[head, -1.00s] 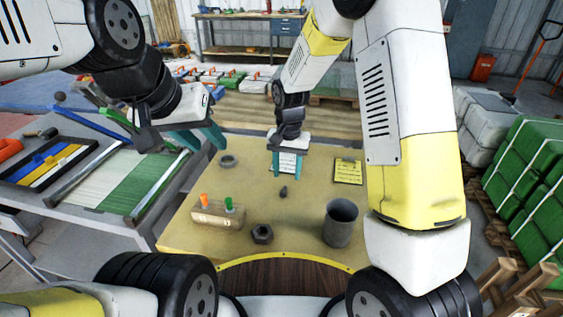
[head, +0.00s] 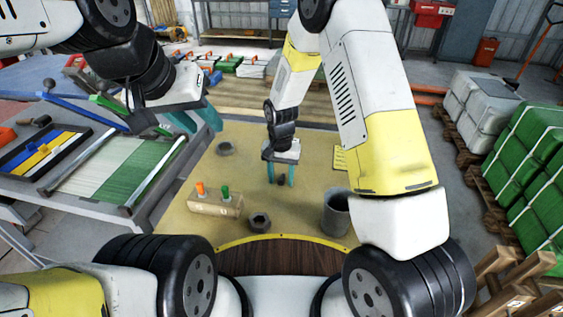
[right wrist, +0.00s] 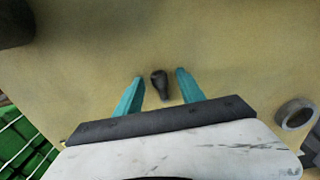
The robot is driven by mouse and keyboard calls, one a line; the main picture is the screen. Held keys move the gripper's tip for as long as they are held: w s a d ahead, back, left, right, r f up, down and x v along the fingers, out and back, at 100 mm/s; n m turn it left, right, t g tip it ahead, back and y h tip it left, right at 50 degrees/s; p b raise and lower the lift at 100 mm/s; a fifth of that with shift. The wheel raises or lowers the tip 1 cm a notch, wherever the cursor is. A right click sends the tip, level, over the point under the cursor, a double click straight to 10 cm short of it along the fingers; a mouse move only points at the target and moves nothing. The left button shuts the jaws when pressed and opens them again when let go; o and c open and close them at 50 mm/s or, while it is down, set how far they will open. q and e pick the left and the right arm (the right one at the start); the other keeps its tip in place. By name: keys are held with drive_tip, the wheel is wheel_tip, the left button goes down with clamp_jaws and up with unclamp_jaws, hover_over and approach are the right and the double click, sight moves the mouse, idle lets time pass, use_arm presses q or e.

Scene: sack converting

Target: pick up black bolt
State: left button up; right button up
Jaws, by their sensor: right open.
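The black bolt (head: 281,180) lies on the tan tabletop (head: 300,215). In the right wrist view the bolt (right wrist: 160,85) lies between the tips of my teal fingers, with a gap on each side. My right gripper (head: 281,183) is open, pointing down around the bolt; its spread fingers also show in the right wrist view (right wrist: 160,77). I cannot tell the exact height of the fingertips above the table. My left gripper (head: 197,120) hangs at the left, beyond the table's left edge, with its teal fingers apart and nothing seen between them.
A grey cup (head: 335,214) stands right of the bolt. A hex nut (head: 260,222) and a wooden block (head: 213,204) with orange and green pegs are nearer. A grey ring (head: 225,148) lies farther left. A yellow clipboard (head: 340,158) is partly hidden by my right arm.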

sight(281, 179)
clamp_jaws()
drive_tip(key=shift+r, duration=0.85)
drive_tip(key=shift+s+r, duration=0.25)
drive_tip(key=shift+r, duration=0.85)
drive_tip(key=s, duration=0.5)
drive_tip(key=s+a, duration=0.1)
drive_tip(key=s, duration=0.4)
drive_tip(key=s+r, duration=0.1)
drive_tip(key=s, duration=0.4)
drive_tip(key=shift+s+a+r, duration=0.1)
drive_tip(key=shift+s+a, duration=0.1)
drive_tip(key=shift+s, duration=0.05)
